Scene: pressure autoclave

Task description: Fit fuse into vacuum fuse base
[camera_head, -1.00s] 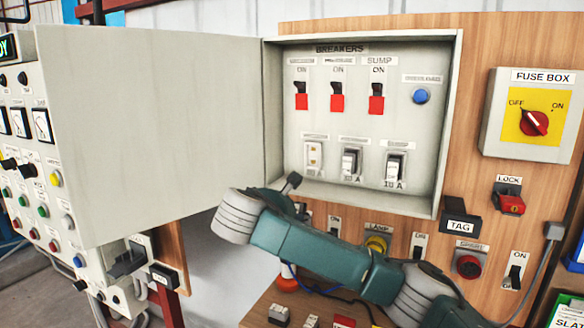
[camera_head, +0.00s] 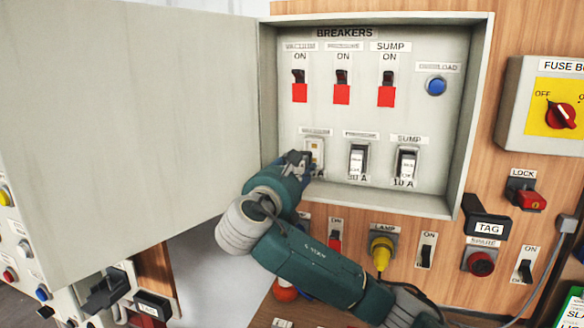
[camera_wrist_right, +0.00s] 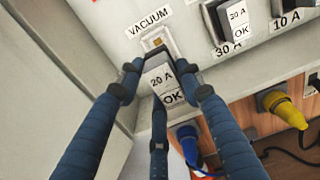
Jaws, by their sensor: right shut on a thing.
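The vacuum fuse base (camera_head: 316,146) is the leftmost of the lower row inside the open breaker box. In the right wrist view its upper part (camera_wrist_right: 157,41) shows under the VACUUM label. My right gripper (camera_head: 300,160) is at this base. It is shut on a fuse (camera_wrist_right: 160,79) marked 20 A and OK, which shows between the fingers in the right wrist view. The fuse overlaps the lower part of the base in that view; I cannot tell whether it is seated. My left gripper is not in view.
Two fitted fuses, the middle one (camera_head: 358,160) and the sump one (camera_head: 406,163), stand to the right. Red-based breaker switches (camera_head: 341,90) are above. The open box door (camera_head: 130,130) fills the left. A yellow plug (camera_head: 382,254) is below the box.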

